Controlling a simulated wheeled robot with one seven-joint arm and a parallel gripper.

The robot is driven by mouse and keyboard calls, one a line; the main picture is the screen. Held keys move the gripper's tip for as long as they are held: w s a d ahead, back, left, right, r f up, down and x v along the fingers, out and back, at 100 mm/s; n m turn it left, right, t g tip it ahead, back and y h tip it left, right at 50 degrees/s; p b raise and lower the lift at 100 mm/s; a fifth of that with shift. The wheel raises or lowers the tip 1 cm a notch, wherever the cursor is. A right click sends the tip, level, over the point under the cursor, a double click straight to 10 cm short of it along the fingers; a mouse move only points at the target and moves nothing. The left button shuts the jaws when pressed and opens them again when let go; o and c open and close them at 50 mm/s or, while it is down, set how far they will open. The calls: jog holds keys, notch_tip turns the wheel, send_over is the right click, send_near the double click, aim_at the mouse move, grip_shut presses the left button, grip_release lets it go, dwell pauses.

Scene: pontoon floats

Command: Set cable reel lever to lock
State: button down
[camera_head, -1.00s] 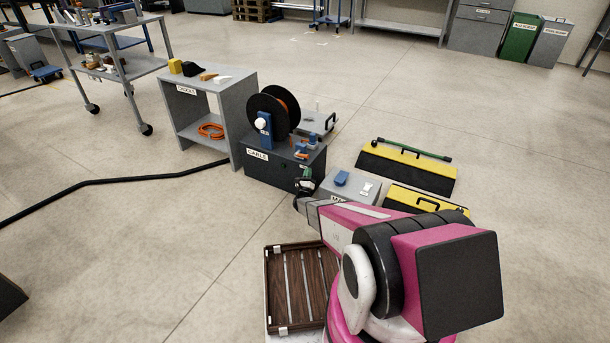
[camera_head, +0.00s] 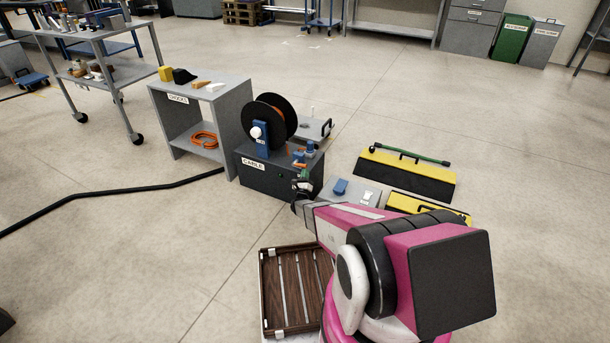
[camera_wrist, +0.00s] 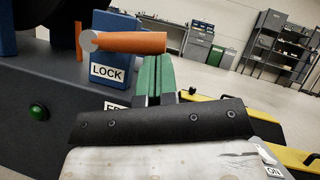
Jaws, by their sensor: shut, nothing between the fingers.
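The cable reel (camera_head: 270,118) is a black drum with orange cable on a dark grey box (camera_head: 262,180) labelled CABLE. The orange lever (camera_wrist: 138,42) shows large in the wrist view. It lies about level, pointing right from a round grey pivot, above a LOCK label (camera_wrist: 107,73) on a blue block (camera_wrist: 118,24). A lower label is mostly hidden by my gripper. My gripper (camera_wrist: 160,62) has green fingers, shut and empty, with tips just below the lever's right part; I cannot tell if they touch. In the head view my gripper (camera_head: 303,178) is at the box's right front.
A green button (camera_wrist: 38,112) is on the box front. A grey box with a blue part (camera_head: 340,187) and yellow-black ramps (camera_head: 408,172) stand to the right. The CHOCKS shelf (camera_head: 195,100) is left of the reel. A black hose (camera_head: 110,195) crosses the floor.

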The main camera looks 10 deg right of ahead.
jog(key=shift+s+r+n+y, duration=0.1)
jog(key=shift+r+n+y, duration=0.25)
jog(key=shift+n, duration=0.25)
jog(key=w+a+r+n+g+y, duration=0.1)
jog(key=a+r+n+g+y, duration=0.1)
jog(key=n, duration=0.6)
jog(key=w+a+r+n+g+y, duration=0.2)
jog(key=r+n+y, duration=0.3)
jog(key=n, duration=0.3)
jog(key=shift+r+g, duration=0.65)
jog(key=shift+g, duration=0.05)
jog(key=shift+w, duration=0.1)
jog(key=shift+r, duration=0.1)
